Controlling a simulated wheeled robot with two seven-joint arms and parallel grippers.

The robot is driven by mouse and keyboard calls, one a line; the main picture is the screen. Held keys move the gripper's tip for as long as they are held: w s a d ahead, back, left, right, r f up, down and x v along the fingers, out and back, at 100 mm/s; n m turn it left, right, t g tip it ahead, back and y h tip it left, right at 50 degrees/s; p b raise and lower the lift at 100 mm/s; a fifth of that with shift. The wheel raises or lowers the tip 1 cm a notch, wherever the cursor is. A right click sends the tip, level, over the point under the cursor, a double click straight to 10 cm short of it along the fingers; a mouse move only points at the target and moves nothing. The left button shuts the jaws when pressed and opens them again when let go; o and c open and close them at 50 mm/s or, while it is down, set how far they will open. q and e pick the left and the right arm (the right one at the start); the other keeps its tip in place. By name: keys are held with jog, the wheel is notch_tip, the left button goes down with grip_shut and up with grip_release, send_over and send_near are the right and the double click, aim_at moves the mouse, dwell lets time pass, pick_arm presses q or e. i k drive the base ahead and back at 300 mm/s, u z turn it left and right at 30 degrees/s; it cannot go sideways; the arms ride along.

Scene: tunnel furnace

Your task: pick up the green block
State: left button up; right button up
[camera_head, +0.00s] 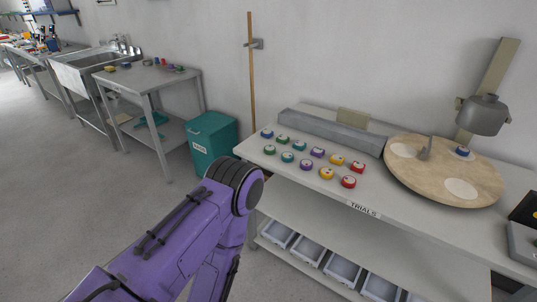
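Small coloured pieces with pale tops stand in two rows on the white table labelled TRIALS (400,213). A green block (282,139) is near the left end of the back row, and another green block (269,150) is at the left end of the front row. Teal pieces stand beside them, one in the back row (299,145) and one in the front row (287,157). My purple arm reaches in from the bottom left and bends down in front of the table's left end. Neither of my grippers shows, and nothing touches the green blocks.
A round wooden disc (408,178) with a grey pot-like hood (483,117) above it fills the table's right part. A long grey bar (330,131) lies behind the pieces. A teal bin (212,142) and a wooden pole (251,80) stand left of the table. Grey trays (341,270) sit below.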

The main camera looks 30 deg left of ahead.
aim_at(283, 139)
jog(key=z, duration=0.1)
jog(key=k, duration=0.4)
jog(key=u, duration=0.9)
jog(key=i, duration=0.9)
